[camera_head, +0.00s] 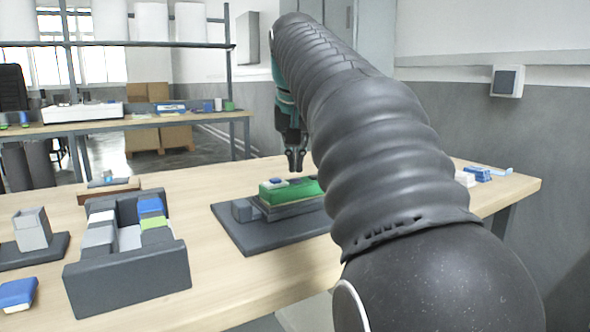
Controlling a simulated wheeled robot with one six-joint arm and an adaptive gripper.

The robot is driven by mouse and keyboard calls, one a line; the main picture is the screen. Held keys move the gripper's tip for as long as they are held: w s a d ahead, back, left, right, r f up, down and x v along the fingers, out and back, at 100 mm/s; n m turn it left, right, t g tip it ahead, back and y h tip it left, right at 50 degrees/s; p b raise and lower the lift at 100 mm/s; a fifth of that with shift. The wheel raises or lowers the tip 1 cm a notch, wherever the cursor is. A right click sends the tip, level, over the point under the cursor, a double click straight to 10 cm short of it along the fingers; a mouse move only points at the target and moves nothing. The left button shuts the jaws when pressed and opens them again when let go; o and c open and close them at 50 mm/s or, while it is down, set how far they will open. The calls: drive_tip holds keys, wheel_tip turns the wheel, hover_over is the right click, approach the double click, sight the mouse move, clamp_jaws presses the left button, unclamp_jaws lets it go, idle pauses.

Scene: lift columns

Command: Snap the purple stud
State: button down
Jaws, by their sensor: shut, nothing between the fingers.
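My gripper (295,166) points down and is shut and empty, just above a green block (272,194). The green block sits on a grey fixture on a dark base plate (262,241). A small white and blue piece (274,182) lies on the left part of the green top. A small dark patch shows on the green top under my fingertips; I cannot tell whether it is the purple stud. My arm hides the right side of the fixture.
A dark compartment tray (128,282) with grey, blue and green pieces stands at the left front. A grey holder (32,229) and a blue block (17,294) are further left. White and blue pieces (476,174) lie at the right back. Bare table separates tray and fixture.

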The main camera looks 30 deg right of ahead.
drive_tip(key=shift+r+p, duration=1.3)
drive_tip(key=shift+r, duration=1.1)
wheel_tip(320, 180, up, 2)
drive_tip(key=shift+r, duration=0.25)
idle(0.4)
